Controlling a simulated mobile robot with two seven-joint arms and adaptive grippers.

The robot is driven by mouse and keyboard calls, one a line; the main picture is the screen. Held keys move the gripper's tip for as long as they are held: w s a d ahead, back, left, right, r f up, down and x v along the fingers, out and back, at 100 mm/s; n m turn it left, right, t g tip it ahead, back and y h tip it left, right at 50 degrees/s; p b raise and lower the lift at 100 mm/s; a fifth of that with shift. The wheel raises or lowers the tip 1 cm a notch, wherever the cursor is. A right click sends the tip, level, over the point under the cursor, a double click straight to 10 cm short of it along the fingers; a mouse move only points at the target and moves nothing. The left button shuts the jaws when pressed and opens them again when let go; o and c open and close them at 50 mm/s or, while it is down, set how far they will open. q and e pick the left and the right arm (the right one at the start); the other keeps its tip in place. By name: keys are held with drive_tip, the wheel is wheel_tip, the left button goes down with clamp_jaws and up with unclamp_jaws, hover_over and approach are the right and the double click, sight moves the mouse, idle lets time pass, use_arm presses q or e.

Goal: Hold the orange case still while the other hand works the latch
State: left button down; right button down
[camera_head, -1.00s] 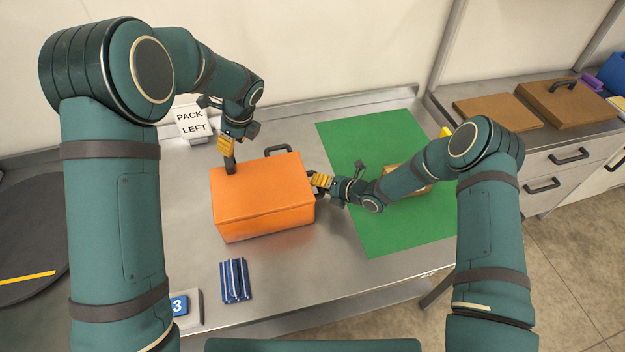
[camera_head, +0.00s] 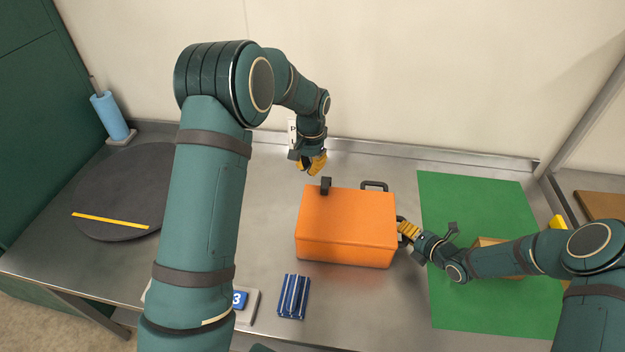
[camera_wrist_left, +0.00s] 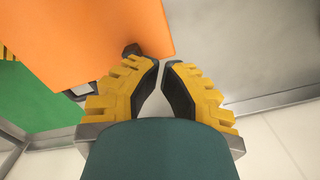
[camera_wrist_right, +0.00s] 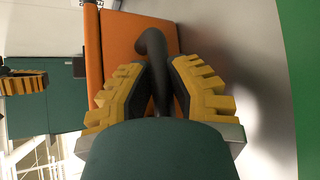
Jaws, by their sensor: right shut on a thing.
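The orange case (camera_head: 346,228) sits on the steel table, its lid looking closed. A dark upright latch piece (camera_head: 326,186) stands at its back left edge and a dark carry handle (camera_head: 374,185) at its back right. My right gripper (camera_head: 408,231) is shut on a dark side handle (camera_wrist_right: 153,50) at the case's right side. My left gripper (camera_head: 313,168) is just behind and left of the latch piece, apart from it. In the left wrist view its fingertips (camera_wrist_left: 161,64) have a narrow empty gap, with the latch piece (camera_wrist_left: 132,50) beside them.
A green mat (camera_head: 480,305) lies right of the case, with a tan object (camera_head: 488,243) partly behind my right arm. A blue striped block (camera_head: 293,297) lies in front of the case. A dark round mat (camera_head: 120,185) is at the left, with a blue roll (camera_head: 109,115) behind it.

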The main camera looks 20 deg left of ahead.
sight(316, 187)
use_arm(q)
drive_tip(key=a+n+h, duration=0.2)
drive_tip(key=a+n, duration=0.2)
drive_tip(key=n, duration=0.7)
drive_tip(key=a+r+n+t+h, duration=0.1)
drive_tip(key=a+n+h, duration=0.1)
drive_tip(key=n, duration=1)
drive_tip(key=shift+w+a+r+t, duration=0.25)
drive_tip(key=shift+a+t, duration=0.05)
drive_tip(key=shift+a, duration=0.55)
drive_tip(key=d+f, duration=0.2)
drive_tip(key=f, duration=0.1)
drive_tip(key=w+d+f, duration=0.1)
drive_tip(key=d+f, duration=0.1)
drive_tip(key=f, duration=0.1)
drive_tip(key=w+d+f, duration=0.1)
drive_tip(key=d+f, duration=0.2)
drive_tip(key=shift+f, duration=0.15)
drive_tip(key=shift+d, duration=0.25)
